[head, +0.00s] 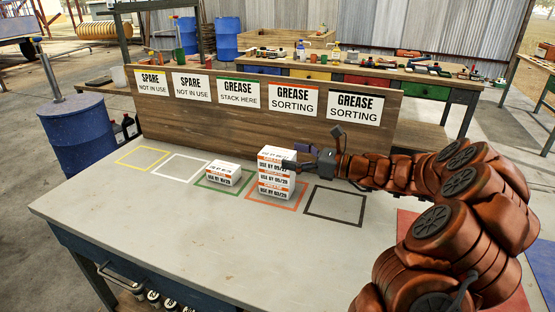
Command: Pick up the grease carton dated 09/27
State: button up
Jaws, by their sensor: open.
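A stack of white grease cartons with orange bands stands on the orange-outlined square (303,187). The small print on the top carton (272,165) appears to read USE BY 09/27. Below it, the middle carton (271,179) seems to read 05/28 and the bottom carton (270,191) 02/29. A single carton (222,174) lies on the green-outlined square (199,184); its date is hard to read. My gripper (294,163) is open, close to the right side of the top carton. I cannot tell whether its fingers touch or straddle it.
A wooden board (200,119) with signs stands behind the squares: two SPARE, one GREASE STACK HERE, two GREASE SORTING. The black (334,207), white (179,167) and yellow (143,158) squares are empty. The bench's (150,225) front left is clear.

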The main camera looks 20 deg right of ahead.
aim_at(277, 153)
jog(key=x, duration=0.4)
jog(key=shift+w+a+f, duration=0.25)
jog(key=shift+w+f, duration=0.05)
jog(key=c, duration=1.2)
